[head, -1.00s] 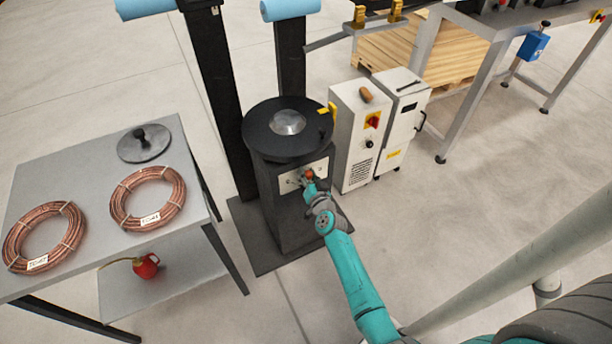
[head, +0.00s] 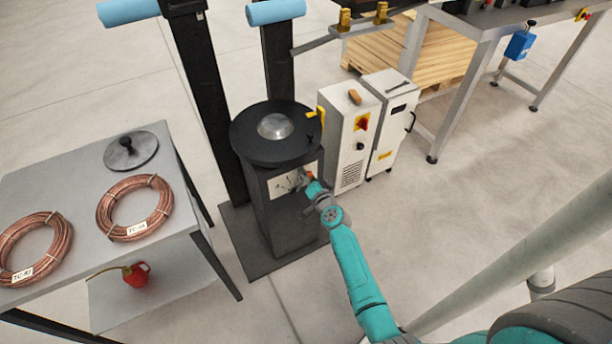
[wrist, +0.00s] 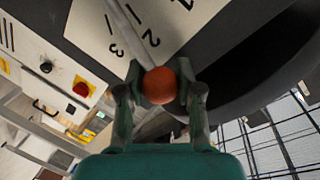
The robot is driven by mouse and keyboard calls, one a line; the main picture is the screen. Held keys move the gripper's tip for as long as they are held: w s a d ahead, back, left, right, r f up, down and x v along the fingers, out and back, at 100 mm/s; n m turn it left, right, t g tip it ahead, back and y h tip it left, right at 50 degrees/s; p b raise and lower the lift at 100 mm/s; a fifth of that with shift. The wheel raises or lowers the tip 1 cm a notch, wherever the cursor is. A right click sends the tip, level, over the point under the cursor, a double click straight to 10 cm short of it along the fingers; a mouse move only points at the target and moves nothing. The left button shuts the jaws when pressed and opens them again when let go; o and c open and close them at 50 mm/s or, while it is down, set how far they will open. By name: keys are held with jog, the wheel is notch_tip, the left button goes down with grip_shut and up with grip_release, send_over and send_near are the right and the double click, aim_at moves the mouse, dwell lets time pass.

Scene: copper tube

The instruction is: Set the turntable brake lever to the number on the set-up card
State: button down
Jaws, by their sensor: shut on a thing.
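The brake lever's orange knob (wrist: 160,86) sits between the fingers of my gripper (wrist: 160,92) in the wrist view, and the gripper is shut on it. Behind it is a pale scale plate (wrist: 88,28) with dark ticks and numbers; 2 and 3 are readable and another digit is cut off at the top. The lever's grey arm appears to run between the 2 and 3 marks. In the head view the plate (head: 283,187) is on the front of the dark turntable pedestal (head: 285,222), with my gripper (head: 309,178) at its right part. I cannot make out a set-up card.
The round black turntable top (head: 255,148) is above the plate. White cabinets (head: 347,140) stand close on the right. A grey table (head: 75,170) with copper coils (head: 135,207) is on the left. Open floor (head: 480,180) lies to the right.

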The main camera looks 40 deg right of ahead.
dwell(0.3)
jog(key=c, duration=0.7)
grip_release()
jog(key=shift+c, duration=0.2)
jog(key=v, duration=1.2)
